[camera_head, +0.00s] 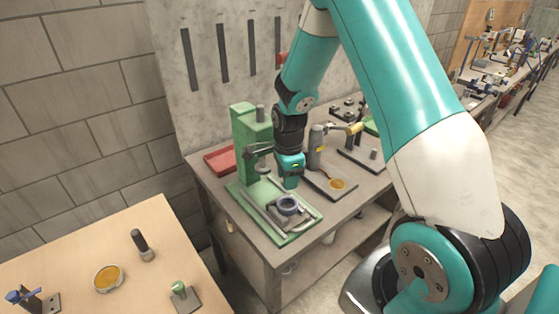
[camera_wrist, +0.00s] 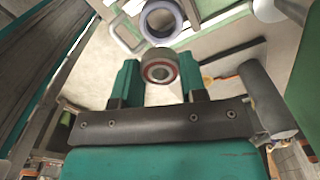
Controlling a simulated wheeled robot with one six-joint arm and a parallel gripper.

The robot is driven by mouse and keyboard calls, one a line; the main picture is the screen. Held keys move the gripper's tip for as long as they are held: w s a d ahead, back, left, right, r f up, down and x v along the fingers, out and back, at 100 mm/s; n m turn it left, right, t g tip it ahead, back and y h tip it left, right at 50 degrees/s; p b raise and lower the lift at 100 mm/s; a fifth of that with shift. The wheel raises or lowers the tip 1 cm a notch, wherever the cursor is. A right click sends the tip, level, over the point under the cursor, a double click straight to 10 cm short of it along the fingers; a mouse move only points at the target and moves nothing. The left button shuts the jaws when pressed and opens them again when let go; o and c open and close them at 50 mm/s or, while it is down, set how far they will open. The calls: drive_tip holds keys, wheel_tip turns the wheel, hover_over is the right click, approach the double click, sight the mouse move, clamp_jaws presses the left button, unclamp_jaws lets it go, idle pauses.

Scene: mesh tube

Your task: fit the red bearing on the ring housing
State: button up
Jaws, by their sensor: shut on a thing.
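The red bearing (camera_wrist: 160,68), a dark round piece with a red ring on its face, sits between the two teal fingers of my gripper (camera_wrist: 158,80) in the wrist view. My gripper is shut on it. In the head view my gripper (camera_head: 290,181) hangs just above and behind the ring housing, and I cannot make out the bearing there. The ring housing (camera_head: 288,204) is a blue-grey ring on the base of the green press. It also shows in the wrist view (camera_wrist: 177,9), beyond the bearing and apart from it.
The green press (camera_head: 245,150) rises close to the left of my gripper. A red tray (camera_head: 220,160) lies behind it. A grey stand (camera_head: 315,148) with a base plate is to the right. A wooden table (camera_head: 75,255) at front left carries small parts.

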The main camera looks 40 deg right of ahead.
sight(287, 197)
drive_tip(key=shift+d+f+b, duration=0.1)
drive_tip(key=shift+f+b, duration=2.3)
drive_tip(key=shift+f, duration=0.65)
drive_tip(key=shift+w+f+b, duration=0.1)
drive_tip(key=shift+f+b, duration=0.35)
drive_tip(key=shift+f, duration=0.35)
drive_tip(key=o, duration=1)
drive_tip(key=shift+o, duration=0.2)
wheel_tip(287, 197, up, 18)
drive_tip(key=b, duration=0.2)
drive_tip(key=shift+f, duration=0.25)
drive_tip(key=shift+a, duration=0.2)
